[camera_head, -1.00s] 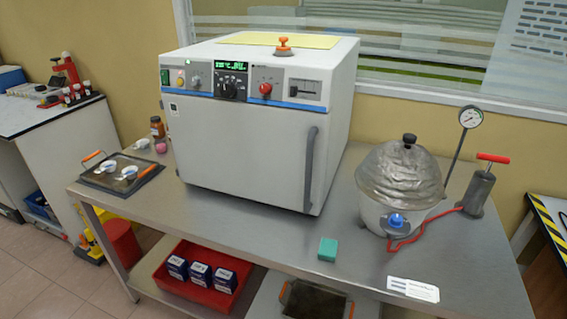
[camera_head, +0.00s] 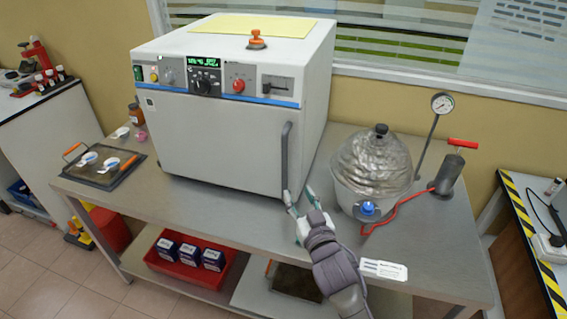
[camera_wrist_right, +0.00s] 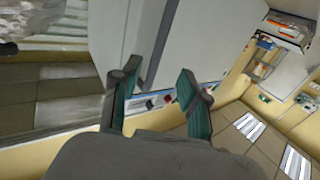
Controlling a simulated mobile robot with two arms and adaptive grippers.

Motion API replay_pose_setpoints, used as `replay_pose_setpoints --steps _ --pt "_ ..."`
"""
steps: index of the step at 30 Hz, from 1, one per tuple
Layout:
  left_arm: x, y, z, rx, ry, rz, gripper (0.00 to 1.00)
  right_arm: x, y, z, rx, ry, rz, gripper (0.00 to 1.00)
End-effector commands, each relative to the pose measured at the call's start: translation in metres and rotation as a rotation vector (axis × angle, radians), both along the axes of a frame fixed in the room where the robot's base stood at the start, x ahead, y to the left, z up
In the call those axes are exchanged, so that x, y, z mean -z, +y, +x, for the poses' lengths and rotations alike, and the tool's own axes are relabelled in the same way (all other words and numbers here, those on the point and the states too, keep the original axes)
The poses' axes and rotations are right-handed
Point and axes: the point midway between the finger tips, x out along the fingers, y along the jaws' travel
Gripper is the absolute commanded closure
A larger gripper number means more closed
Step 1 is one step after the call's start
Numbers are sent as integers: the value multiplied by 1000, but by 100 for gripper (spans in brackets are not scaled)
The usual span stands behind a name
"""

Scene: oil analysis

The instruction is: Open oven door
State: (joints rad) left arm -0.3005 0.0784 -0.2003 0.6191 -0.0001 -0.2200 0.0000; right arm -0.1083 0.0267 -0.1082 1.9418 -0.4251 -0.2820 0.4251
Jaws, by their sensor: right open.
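The white oven (camera_head: 225,140) stands on the steel table with its front door (camera_head: 215,150) shut. A dark grey vertical handle (camera_head: 285,155) runs along the door's right side. My right gripper (camera_head: 299,194) is open near the handle's lower end, in front of the door. In the right wrist view the two green-edged fingers of my right gripper (camera_wrist_right: 160,85) are spread, with a dark bar like the handle (camera_wrist_right: 163,35) showing beyond and between them. I cannot tell whether they touch it. My left gripper is not in view.
A silver domed vessel (camera_head: 372,165) with a gauge (camera_head: 442,103) and a red-handled pump (camera_head: 450,170) stands right of the oven. A tray with small dishes (camera_head: 97,180) is at the left. A label card (camera_head: 384,270) lies near the front edge.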

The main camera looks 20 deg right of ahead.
Motion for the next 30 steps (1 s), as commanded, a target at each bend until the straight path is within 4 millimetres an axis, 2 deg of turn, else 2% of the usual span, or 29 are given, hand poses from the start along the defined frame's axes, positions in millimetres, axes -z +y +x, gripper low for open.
replay_pose_setpoints --steps 12,18,24,30 --pt "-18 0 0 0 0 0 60 -2 -1 84 1 3 -1 56" --pt "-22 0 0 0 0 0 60 0 -1 115 1 4 -1 56" --pt "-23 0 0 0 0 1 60 1 -1 128 1 4 0 56" --pt "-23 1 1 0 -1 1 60 1 -1 129 1 4 0 56"
